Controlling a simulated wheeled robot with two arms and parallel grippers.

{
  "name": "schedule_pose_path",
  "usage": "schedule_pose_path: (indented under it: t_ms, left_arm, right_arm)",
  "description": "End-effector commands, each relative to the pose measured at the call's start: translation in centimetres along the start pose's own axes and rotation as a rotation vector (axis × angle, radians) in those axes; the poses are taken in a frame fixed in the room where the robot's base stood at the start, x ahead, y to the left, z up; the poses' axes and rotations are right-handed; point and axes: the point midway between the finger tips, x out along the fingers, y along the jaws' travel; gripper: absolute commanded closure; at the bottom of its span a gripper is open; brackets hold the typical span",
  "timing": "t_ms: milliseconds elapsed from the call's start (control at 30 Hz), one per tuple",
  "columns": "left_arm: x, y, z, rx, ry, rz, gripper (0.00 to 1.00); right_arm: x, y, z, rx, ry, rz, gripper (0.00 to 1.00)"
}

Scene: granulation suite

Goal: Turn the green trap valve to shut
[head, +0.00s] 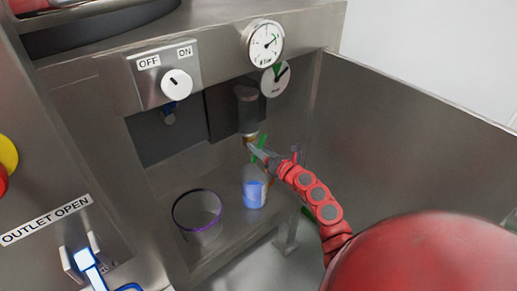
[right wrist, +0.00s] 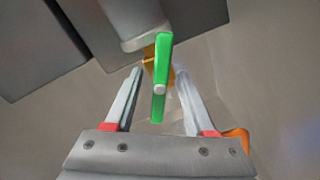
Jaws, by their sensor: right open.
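In the head view the green handle (head: 262,141) is small, below a cloudy trap bowl (head: 247,112). My right gripper (head: 254,150) has its fingertips at the valve. In the right wrist view my right gripper (right wrist: 160,73) is open, one finger on each side of the handle, with a visible gap on both sides. Whether either finger touches it is not clear. My left gripper is out of view.
A bottle with blue contents (head: 254,187) stands just below the valve. A purple-rimmed container (head: 197,212) is to its left. Above are two gauges (head: 264,44) and an OFF/ON knob (head: 177,83). A metal panel (head: 400,140) stands to the right.

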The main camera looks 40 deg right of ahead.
Motion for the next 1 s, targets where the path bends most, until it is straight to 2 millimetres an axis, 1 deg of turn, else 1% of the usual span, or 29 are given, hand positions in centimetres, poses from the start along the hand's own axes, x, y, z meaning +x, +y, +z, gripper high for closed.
schedule_pose_path:
  t_ms: [167,200,467,800,1000]
  left_arm:
    - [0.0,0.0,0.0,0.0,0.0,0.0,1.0]
    - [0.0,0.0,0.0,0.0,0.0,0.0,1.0]
    - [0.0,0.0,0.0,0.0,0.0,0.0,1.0]
    - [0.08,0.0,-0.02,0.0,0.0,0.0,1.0]
    - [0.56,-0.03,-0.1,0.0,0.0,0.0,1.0]
  right_arm:
    - [-0.02,-0.02,0.0,0.0,0.0,0.0,0.45]
    - [-0.02,-0.01,0.01,0.0,0.0,0.0,0.52]
    - [-0.03,-0.02,0.02,0.0,0.0,0.0,0.99]
    - [-0.04,0.0,0.05,0.006,0.0,0.0,1.0]
    - [-0.02,0.07,0.12,0.063,0.001,0.0,1.0]
